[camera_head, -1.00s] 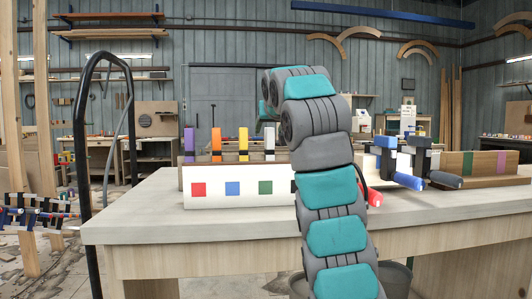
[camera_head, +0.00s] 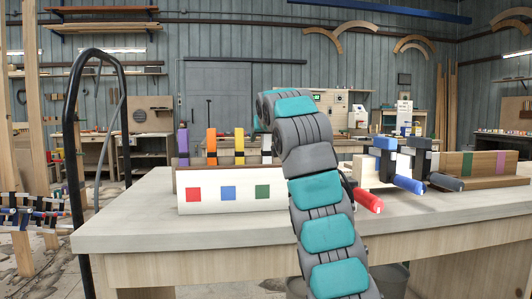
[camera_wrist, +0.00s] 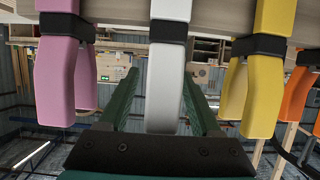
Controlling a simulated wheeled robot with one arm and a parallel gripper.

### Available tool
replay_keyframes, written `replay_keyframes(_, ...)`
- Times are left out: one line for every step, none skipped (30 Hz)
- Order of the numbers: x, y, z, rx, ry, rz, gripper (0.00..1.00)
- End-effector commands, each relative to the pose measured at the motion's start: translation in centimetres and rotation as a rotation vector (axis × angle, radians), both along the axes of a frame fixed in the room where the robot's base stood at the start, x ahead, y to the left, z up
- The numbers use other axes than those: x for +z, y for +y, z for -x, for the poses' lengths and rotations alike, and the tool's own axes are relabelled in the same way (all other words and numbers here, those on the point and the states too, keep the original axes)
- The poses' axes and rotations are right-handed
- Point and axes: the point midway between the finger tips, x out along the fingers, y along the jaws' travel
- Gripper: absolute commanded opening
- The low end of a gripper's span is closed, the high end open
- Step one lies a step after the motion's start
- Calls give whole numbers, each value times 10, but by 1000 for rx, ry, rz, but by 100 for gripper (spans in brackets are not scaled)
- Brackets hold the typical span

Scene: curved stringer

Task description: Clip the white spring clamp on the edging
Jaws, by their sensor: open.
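In the wrist view the white spring clamp (camera_wrist: 168,75) hangs down from a rail, with a dark band near its top. My gripper (camera_wrist: 160,85) is open, with one green finger on each side of the white clamp's body. I cannot tell whether the fingers touch it. In the head view my arm covers my gripper and most or all of the white clamp. A long white-faced block with coloured squares (camera_head: 240,206) lies on the bench below the clamp row. I cannot tell for sure which piece is the edging.
In the wrist view a pink clamp (camera_wrist: 56,80) hangs left of the white one, and a yellow clamp (camera_wrist: 266,75) and an orange clamp (camera_wrist: 297,95) hang right. Red (camera_head: 368,200), blue (camera_head: 408,184) and dark (camera_head: 442,182) handles stick out at the bench's right.

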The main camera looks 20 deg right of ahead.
Motion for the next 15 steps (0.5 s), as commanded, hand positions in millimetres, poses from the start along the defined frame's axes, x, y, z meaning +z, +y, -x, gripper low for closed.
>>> replay_keyframes(0,-1,-3,-1,0,0,65)
replay_keyframes(-1,-1,-3,0,-1,0,65)
replay_keyframes(-1,-1,-3,0,-2,1,65)
replay_keyframes(-1,-1,-3,0,-2,1,65)
replay_keyframes(-1,-1,-3,0,-3,1,65)
replay_keyframes(-1,-1,-3,0,-3,1,65)
replay_keyframes(-1,-1,-3,0,-3,1,65)
replay_keyframes(-1,-1,-3,0,-3,1,62)
replay_keyframes(-1,-1,-3,0,-3,1,57)
replay_keyframes(-1,-1,-3,0,-3,1,54)
replay_keyframes(-1,-1,-3,0,-3,1,50)
replay_keyframes(-1,-1,-3,0,-3,1,46)
replay_keyframes(-1,-1,-3,0,-3,1,42)
replay_keyframes(-1,-1,-3,0,-3,1,39)
replay_keyframes(-1,0,-3,0,-3,1,35)
